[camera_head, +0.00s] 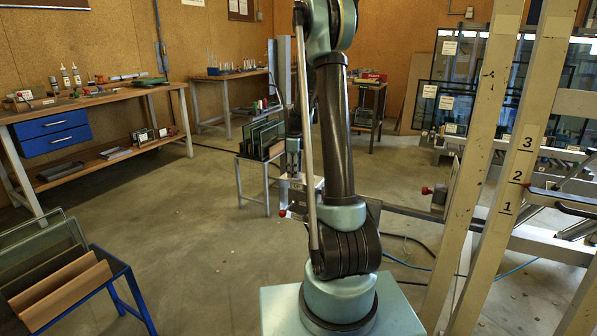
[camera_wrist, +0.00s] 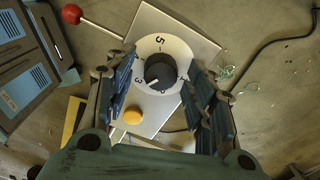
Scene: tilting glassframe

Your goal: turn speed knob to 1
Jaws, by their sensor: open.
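The speed knob (camera_wrist: 160,71) is black and round, on a white dial (camera_wrist: 176,49) with printed numbers; a 5 shows at the top and a 3 at the left. A light pointer mark on the knob faces down and slightly left; I cannot read which number it meets. My gripper (camera_wrist: 159,74) is open, with one finger on each side of the dial and the knob between them. Clear gaps show between the fingers and the knob. In the head view the knob cannot be made out behind my arm.
An orange button (camera_wrist: 133,117) sits below the dial on the pale panel (camera_wrist: 188,22). A red ball-ended lever (camera_wrist: 71,14) stands at upper left. A black cable (camera_wrist: 262,48) runs right. A post marked 1, 2, 3 (camera_head: 521,165) and a glass rack (camera_head: 62,262) flank my arm.

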